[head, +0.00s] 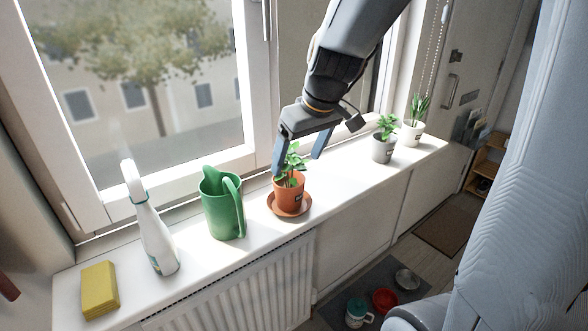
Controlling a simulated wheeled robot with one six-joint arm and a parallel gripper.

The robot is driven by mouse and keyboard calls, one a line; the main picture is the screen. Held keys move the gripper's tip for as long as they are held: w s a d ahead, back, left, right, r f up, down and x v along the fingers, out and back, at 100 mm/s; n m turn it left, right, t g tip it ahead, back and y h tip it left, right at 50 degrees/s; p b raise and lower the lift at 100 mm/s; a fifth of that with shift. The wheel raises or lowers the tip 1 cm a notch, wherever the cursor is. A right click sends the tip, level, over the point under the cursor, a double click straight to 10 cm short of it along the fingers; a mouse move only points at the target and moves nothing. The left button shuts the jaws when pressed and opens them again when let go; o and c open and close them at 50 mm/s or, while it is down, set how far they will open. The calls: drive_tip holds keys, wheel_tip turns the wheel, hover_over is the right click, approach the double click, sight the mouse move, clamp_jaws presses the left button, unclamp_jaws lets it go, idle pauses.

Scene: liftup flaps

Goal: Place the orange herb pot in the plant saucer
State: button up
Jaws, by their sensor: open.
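The orange herb pot (289,194) with its green plant stands upright on the windowsill. It sits in the brown-orange plant saucer (272,204), whose rim shows around the base of the pot. My gripper (298,166) is open and points down just above the pot. Its left finger is beside the leaves and its right finger is to the right of the plant. The fingers look apart from the pot, and some leaves overlap the gap between them. The pot's far side is hidden.
On the sill (340,178), a green watering can (222,207), a white spray bottle (153,230) and yellow sponges (100,288) stand left. A grey pot (383,150) and a white pot (411,133) stand right. The sill between saucer and grey pot is clear. The window is behind.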

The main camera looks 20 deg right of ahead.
drive_tip(key=s+a+f+m+g+h, duration=0.1)
drive_tip(key=s+f+m+g, duration=0.2)
drive_tip(key=s+f, duration=0.8)
drive_tip(key=s, duration=0.2)
drive_tip(key=shift+s+a+f+m, duration=0.2)
drive_tip(key=shift+s+m, duration=0.1)
drive_tip(key=shift+s, duration=0.1)
